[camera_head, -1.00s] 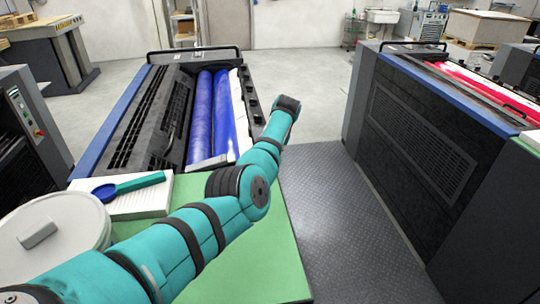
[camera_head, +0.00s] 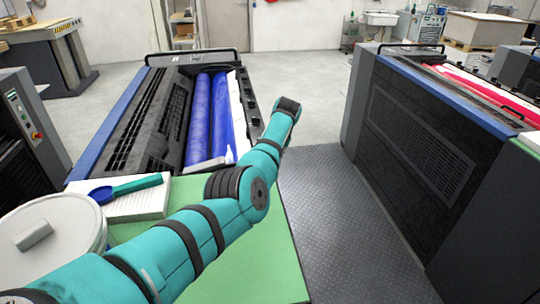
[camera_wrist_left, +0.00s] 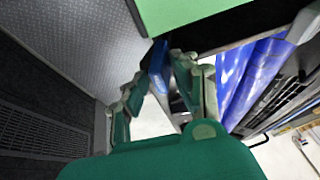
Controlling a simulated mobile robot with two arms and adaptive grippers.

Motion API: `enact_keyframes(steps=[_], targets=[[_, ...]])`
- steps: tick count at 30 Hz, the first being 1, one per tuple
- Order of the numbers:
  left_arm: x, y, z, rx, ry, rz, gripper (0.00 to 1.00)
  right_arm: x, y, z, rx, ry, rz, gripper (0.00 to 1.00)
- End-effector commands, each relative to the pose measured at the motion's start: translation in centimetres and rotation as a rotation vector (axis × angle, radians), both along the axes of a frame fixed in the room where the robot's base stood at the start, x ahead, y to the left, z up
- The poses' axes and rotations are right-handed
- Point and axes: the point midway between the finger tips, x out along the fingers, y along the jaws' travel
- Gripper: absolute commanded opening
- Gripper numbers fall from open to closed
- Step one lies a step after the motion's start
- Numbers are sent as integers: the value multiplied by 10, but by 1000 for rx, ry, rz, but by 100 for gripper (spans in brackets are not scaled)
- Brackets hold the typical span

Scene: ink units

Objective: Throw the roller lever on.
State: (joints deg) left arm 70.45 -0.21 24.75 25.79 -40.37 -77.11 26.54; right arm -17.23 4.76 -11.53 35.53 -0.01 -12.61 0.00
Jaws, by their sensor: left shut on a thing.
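The near ink unit (camera_head: 178,115) with blue rollers (camera_head: 198,115) stands left of centre in the head view; its rollers also show at the right of the left wrist view (camera_wrist_left: 248,72). My left arm reaches across to the unit's right side, where its wrist points down and hides the gripper from the head view. In the left wrist view my left gripper (camera_wrist_left: 163,65) has its fingers around a blue piece, seemingly the roller lever (camera_wrist_left: 157,68), and is shut on it. Most of the lever is hidden by the fingers. My right gripper is not in view.
A green top (camera_head: 255,255) lies in front of the unit, with a white pad (camera_head: 140,205), a blue-green scoop (camera_head: 130,187) and a lidded white tub (camera_head: 60,225). A second ink unit (camera_head: 420,135) stands right, across a dark walkway (camera_head: 335,220).

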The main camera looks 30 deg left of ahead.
Motion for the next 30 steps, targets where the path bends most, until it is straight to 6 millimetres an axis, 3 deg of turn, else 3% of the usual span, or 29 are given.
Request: enact_keyframes(steps=[8, 14, 17, 24, 30], targets=[[-1, -4, -5, -8, 7, -4, 21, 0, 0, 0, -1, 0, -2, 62], [-3, -8, 6, -7, 4, -3, 21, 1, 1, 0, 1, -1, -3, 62], [-6, -12, 19, -5, 0, -3, 21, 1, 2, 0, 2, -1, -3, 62], [-19, -27, 71, -3, -3, -3, 21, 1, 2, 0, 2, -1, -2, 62], [-27, -36, 100, -2, -1, -2, 21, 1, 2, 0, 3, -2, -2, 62]])
